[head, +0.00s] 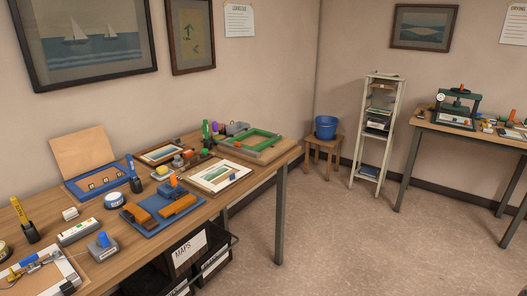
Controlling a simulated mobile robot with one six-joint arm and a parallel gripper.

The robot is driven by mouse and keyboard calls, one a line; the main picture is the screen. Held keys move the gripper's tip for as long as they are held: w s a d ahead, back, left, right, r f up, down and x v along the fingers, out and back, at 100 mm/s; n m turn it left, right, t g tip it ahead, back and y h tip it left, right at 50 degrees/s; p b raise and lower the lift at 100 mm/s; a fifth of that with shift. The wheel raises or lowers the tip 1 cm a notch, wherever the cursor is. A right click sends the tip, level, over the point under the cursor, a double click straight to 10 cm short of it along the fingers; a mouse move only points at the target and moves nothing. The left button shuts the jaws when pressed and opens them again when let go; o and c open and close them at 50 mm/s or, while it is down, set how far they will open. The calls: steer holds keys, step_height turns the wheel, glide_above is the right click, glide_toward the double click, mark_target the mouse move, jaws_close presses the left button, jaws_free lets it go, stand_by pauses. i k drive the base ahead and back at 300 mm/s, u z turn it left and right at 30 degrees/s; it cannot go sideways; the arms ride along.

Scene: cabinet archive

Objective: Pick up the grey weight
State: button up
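A grey block with a blue knob (103,250) stands upright near the front edge of the long wooden table, right of a framed white sheet; it looks like a grey weight. My gripper is not in view.
Black boxes (213,262) sit underneath. The floor (345,235) to the right is clear.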

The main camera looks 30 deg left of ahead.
mark_target(178, 163)
steer(key=u, duration=0.45)
steer(key=i, duration=1.55)
steer(key=u, duration=1.6)
steer(key=i, duration=1.55)
steer(key=u, duration=0.8)
